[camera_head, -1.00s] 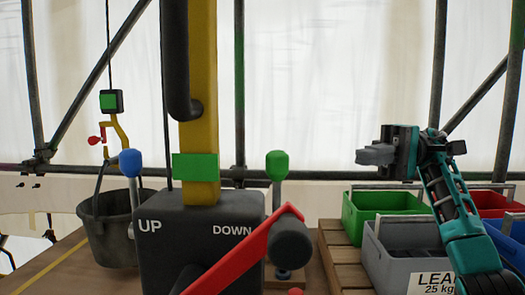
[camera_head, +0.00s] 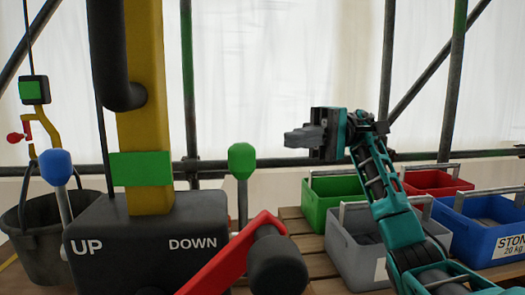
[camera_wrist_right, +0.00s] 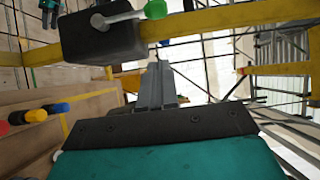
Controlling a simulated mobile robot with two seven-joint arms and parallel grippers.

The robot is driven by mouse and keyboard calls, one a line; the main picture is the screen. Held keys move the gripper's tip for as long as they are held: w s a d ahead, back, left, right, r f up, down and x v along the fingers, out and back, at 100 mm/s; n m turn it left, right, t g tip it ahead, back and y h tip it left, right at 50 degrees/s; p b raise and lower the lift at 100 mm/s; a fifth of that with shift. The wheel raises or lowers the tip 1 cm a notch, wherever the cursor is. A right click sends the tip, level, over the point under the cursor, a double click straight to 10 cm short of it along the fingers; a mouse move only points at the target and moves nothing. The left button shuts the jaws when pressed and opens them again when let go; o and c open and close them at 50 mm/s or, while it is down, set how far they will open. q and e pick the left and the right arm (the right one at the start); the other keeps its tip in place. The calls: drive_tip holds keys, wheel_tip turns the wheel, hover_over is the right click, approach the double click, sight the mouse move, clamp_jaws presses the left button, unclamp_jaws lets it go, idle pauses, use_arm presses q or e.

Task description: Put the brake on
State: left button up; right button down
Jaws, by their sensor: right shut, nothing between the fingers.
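A black winch box (camera_head: 140,235) marked UP and DOWN stands at the lower left in the head view. A red lever (camera_head: 235,255) with a black round end (camera_head: 277,265) crosses its right front. A blue-knobbed lever (camera_head: 56,168) stands by UP and a green-knobbed lever (camera_head: 241,162) by DOWN. None is labelled as the brake. My right gripper (camera_head: 303,137) is shut and empty, raised to the right of the green knob and apart from it. In the right wrist view, its fingers (camera_wrist_right: 155,85) point toward a black box (camera_wrist_right: 100,35) with a green-knobbed lever (camera_wrist_right: 155,10). My left gripper is not in the head view.
A yellow post (camera_head: 145,120) with a green band rises behind the winch box. A dark bucket (camera_head: 38,238) hangs at left. Green (camera_head: 322,203), grey (camera_head: 352,255), red (camera_head: 432,181) and blue (camera_head: 480,230) crates stand on the right. Red, yellow and black handles (camera_wrist_right: 35,115) show in the right wrist view.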

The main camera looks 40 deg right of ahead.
sight(243, 198)
drive_tip(key=s+a+p, duration=0.1)
drive_tip(key=s+a, duration=0.2)
drive_tip(key=a, duration=0.7)
drive_tip(key=shift+a, duration=0.25)
drive_tip(key=shift+s, duration=0.1)
